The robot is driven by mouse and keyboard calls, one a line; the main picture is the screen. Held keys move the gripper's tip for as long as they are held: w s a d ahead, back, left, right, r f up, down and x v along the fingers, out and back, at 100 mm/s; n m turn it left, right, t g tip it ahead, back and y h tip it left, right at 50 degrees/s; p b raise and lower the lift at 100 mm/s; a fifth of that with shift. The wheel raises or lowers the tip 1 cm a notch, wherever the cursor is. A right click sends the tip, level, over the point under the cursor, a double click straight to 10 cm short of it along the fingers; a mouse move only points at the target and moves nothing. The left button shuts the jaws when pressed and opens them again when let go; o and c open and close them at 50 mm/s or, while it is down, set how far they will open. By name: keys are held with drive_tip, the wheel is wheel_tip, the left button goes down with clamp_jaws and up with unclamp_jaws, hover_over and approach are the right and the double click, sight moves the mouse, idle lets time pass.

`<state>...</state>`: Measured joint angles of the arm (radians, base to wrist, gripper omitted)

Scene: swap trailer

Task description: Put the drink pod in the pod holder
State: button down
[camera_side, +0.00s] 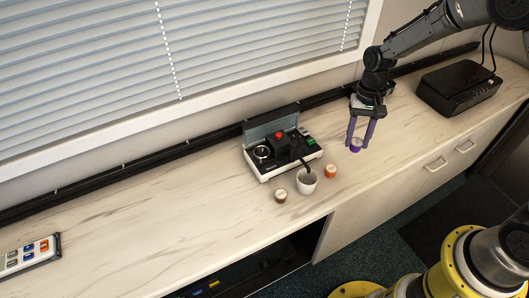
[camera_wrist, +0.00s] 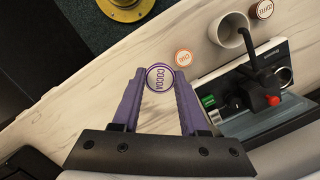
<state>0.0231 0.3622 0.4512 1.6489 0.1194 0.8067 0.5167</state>
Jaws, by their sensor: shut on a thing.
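My gripper (camera_side: 358,139) has purple fingers and is shut on a purple drink pod (camera_side: 355,145). In the wrist view the pod (camera_wrist: 160,77) has a white top lettered "COCOA" and sits between the fingertips of my gripper (camera_wrist: 160,84). In the side view it is at the counter's right part, right of the drink machine; whether it touches the counter I cannot tell. The drink machine (camera_side: 292,155) is black and white with a raised grey lid and a red knob. A round metal-rimmed opening (camera_side: 262,152) on its left side looks like the pod holder.
A white cup (camera_side: 306,181) stands in front of the machine. An orange pod (camera_side: 330,171) is right of it and a brown pod (camera_side: 281,195) left of it. A black box (camera_side: 458,86) stands at the far right.

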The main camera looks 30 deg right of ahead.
drive_tip(key=w+a+r+m+t, duration=0.1)
drive_tip(key=a+r+m, duration=0.2)
drive_tip(key=a+m, duration=0.35)
drive_tip(key=w+a+r+m, duration=0.2)
drive_tip(key=a+r+m, duration=0.15)
drive_tip(key=a, duration=0.55)
drive_tip(key=shift+m+y, duration=0.4)
drive_tip(key=w+a+f, duration=0.1)
drive_tip(key=w+f, duration=0.2)
drive_tip(key=w, duration=0.1)
drive_tip(key=w+a+f, duration=0.2)
drive_tip(key=w+f, duration=0.1)
drive_tip(key=w+a+f, duration=0.1)
drive_tip(key=w+f, duration=0.2)
drive_tip(key=w, duration=0.1)
drive_tip(key=shift+w+a+f, duration=0.15)
drive_tip(key=shift+w+a, duration=0.2)
drive_tip(key=shift+w+a+f, duration=0.1)
drive_tip(key=shift+w+f, duration=0.1)
drive_tip(key=shift+f, duration=0.15)
drive_tip(key=shift+w+f, duration=0.1)
drive_tip(key=shift+f, duration=1.45)
drive_tip(key=shift+f, duration=0.2)
